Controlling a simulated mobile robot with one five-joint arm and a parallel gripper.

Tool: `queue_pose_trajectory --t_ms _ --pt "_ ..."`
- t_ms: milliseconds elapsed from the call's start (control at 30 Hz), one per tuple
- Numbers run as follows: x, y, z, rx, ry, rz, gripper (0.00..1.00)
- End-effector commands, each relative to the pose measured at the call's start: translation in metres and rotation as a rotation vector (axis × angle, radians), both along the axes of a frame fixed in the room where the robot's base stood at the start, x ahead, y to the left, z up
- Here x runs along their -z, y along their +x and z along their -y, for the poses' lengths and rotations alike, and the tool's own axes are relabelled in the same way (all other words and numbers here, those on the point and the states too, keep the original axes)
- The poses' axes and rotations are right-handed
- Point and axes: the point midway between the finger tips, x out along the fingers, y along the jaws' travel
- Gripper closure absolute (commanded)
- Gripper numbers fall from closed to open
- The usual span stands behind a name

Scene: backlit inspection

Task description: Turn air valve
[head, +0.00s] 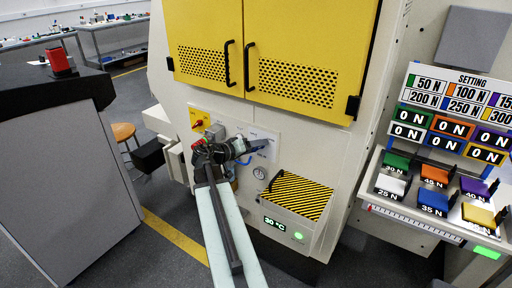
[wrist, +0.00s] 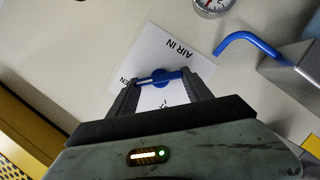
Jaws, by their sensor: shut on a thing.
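The blue air valve handle (wrist: 161,76) sits on a white plate (wrist: 150,50) marked "AIR IN" in the wrist view, where the plate appears upside down. The handle lies nearly level across the picture, tilted slightly up to the right. My gripper (wrist: 159,79) is shut on the handle, with one finger at each end of it. In the head view my gripper (head: 256,146) reaches the machine's front panel below the yellow doors. There the valve handle is hard to make out behind my gripper and wrist.
A pressure gauge (wrist: 212,4) and a bent blue pipe (wrist: 250,42) on a grey block lie near the valve. A red knob on a yellow plate (head: 198,119) is left of my wrist. A striped box (head: 296,196) juts out below right.

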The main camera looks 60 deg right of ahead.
Motion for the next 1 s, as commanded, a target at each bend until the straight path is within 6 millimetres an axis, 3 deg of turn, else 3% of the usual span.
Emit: queue_pose_trajectory --t_ms 367,1000 --pt "0.005 0.002 -0.005 0.000 0.001 -0.122 0.83" --pt "0.014 0.004 -0.007 0.000 0.008 -0.704 0.82"
